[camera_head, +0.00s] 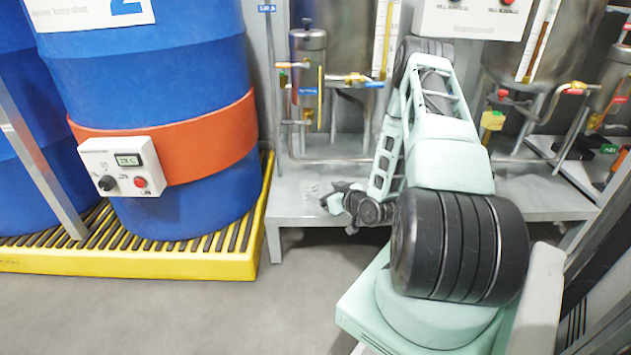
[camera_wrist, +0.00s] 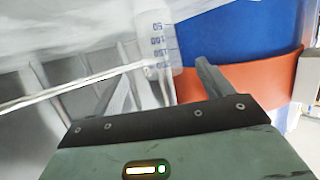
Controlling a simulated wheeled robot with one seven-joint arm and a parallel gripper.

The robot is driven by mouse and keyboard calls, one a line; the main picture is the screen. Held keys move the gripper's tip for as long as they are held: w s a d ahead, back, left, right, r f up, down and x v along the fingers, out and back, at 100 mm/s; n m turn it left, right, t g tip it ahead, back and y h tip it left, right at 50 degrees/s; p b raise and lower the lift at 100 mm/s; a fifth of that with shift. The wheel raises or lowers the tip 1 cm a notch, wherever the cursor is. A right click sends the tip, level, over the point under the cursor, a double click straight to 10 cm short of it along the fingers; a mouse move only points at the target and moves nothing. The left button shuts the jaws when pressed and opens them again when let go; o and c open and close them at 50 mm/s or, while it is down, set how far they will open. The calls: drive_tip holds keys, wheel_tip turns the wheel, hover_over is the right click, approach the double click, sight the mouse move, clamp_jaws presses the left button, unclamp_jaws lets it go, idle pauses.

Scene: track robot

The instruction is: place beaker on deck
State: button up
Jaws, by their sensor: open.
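A clear beaker with blue graduation marks (camera_wrist: 156,42) shows in the wrist view, around and just beyond the fingertips. My gripper (camera_wrist: 162,72) is open, with one finger on each side of the beaker's lower part in the picture; I cannot tell whether either touches it. In the head view, my gripper (camera_head: 335,195) is low over the left part of the grey metal deck (camera_head: 290,208). A faint, see-through pale shape (camera_head: 311,190) just left of the fingers looks like the beaker, standing at the deck; its base is not clear.
Steel vessels with pipes and valves (camera_head: 308,75) stand behind the deck. A blue drum (camera_head: 150,85) with an orange band (camera_head: 215,140) and a control box (camera_head: 122,167) stands on a yellow pallet (camera_head: 130,262) at left. The floor (camera_head: 200,315) in front is clear.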

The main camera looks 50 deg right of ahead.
drive_tip(key=p+v, duration=0.1)
drive_tip(key=v, duration=0.2)
drive_tip(key=shift+s+a, duration=0.1)
drive_tip(key=shift+s, duration=0.1)
drive_tip(key=w+a+r+n+g+y, duration=0.2)
drive_tip(key=w+a+r, duration=0.1)
drive_tip(key=w+a, duration=0.3)
drive_tip(key=w+a+r+n+g+y, duration=0.2)
drive_tip(key=w+a+r, duration=0.15)
drive_tip(key=a, duration=0.45)
drive_tip(key=s+a+r+n+g, duration=0.1)
drive_tip(key=a+r+g, duration=0.15)
drive_tip(key=a, duration=0.55)
drive_tip(key=s+a+r+n+g, duration=0.15)
drive_tip(key=a+r, duration=0.25)
drive_tip(key=a, duration=0.4)
drive_tip(key=s+a+r+n+g, duration=0.2)
drive_tip(key=s+a+r+g, duration=0.35)
drive_tip(key=s+a, duration=0.7)
drive_tip(key=s+a+r, duration=0.2)
drive_tip(key=s, duration=0.5)
drive_tip(key=s+a+r+n, duration=0.1)
drive_tip(key=s+a+r, duration=0.1)
drive_tip(key=s, duration=0.4)
drive_tip(key=shift+s+r+g+h, duration=0.3)
drive_tip(key=shift+s+r+g, duration=0.15)
drive_tip(key=shift+r, duration=0.35)
